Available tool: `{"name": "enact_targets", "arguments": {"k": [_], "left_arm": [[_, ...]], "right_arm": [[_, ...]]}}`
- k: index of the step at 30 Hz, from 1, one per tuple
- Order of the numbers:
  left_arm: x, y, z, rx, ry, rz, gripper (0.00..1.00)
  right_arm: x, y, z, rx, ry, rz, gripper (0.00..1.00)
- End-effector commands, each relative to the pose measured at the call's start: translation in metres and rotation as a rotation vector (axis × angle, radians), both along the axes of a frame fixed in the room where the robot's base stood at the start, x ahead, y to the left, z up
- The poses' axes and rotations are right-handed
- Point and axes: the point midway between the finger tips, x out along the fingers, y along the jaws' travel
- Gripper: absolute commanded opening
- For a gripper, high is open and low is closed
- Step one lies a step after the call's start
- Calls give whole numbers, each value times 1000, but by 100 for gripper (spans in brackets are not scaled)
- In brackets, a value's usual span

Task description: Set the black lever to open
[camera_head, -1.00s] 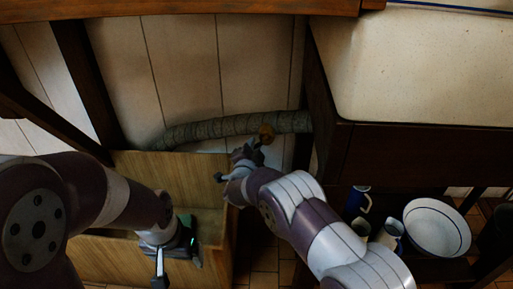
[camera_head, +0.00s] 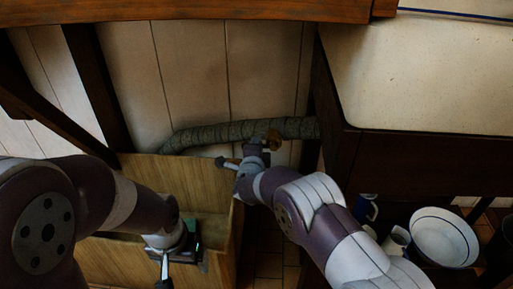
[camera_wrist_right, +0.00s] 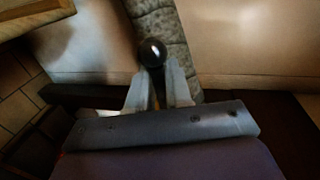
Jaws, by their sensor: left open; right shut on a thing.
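The black lever shows in the right wrist view as a round, shiny black knob (camera_wrist_right: 152,53) between the fingertips of my right gripper (camera_wrist_right: 158,85). The right gripper is shut on it; the rest of the lever is mostly hidden by the fingers. The lever itself is too small and covered to make out there. My left gripper (camera_head: 165,270) is open and empty, low over the wooden box at the left.
A wooden box (camera_head: 185,172) with an open top stands below the pipe at the left. A pale-topped counter (camera_head: 425,85) is at the right, with a white bowl (camera_head: 444,238) and mugs (camera_head: 396,241) on a shelf beneath. Panelled wall lies behind the pipe.

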Motion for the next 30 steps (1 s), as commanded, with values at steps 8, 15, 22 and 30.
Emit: {"name": "enact_targets", "arguments": {"k": [8, 15, 22, 30], "left_arm": [[0, 0, 0, 0, 0, 0, 86], [0, 0, 0, 0, 0, 0, 86], [0, 0, 0, 0, 0, 0, 86], [0, 0, 32, 0, 0, 0, 86]], "right_arm": [[-1, 0, -1, 4, 3, 1, 0], [-1, 0, -1, 3, 3, 1, 35], [-1, 0, 0, 4, 1, 0, 35], [-49, 1, 18, 2, 3, 3, 35]]}}
